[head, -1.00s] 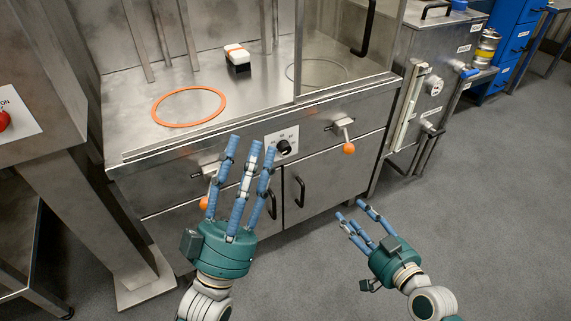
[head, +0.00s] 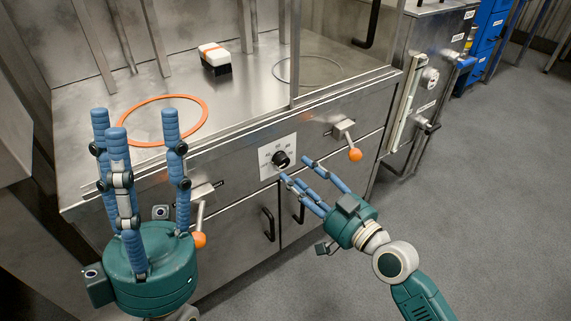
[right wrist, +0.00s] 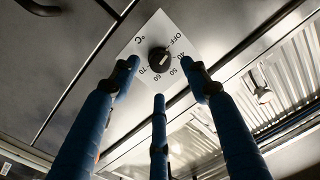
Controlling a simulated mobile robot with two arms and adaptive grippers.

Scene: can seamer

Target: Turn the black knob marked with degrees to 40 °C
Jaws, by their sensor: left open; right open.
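The black knob (head: 281,159) sits on a white dial plate (head: 265,153) on the steel front panel. In the right wrist view the knob (right wrist: 158,61) shows a pale mark that seems to point toward OFF; the plate (right wrist: 143,42) also carries °C and numbers including 40 and 70. My right gripper (head: 296,170) is open, its fingertips just in front of and below the knob. In the wrist view its blue fingers spread around the knob's outline; contact cannot be told. My left gripper (head: 137,122) is open and empty, raised upright at the left before the counter.
Two levers with orange balls flank the dial, the right ball (head: 355,155) and the left ball (head: 199,240). Black door handles (head: 268,224) lie below. An orange ring (head: 204,112) and a black, white and orange block (head: 215,60) are on the counter. The floor at right is clear.

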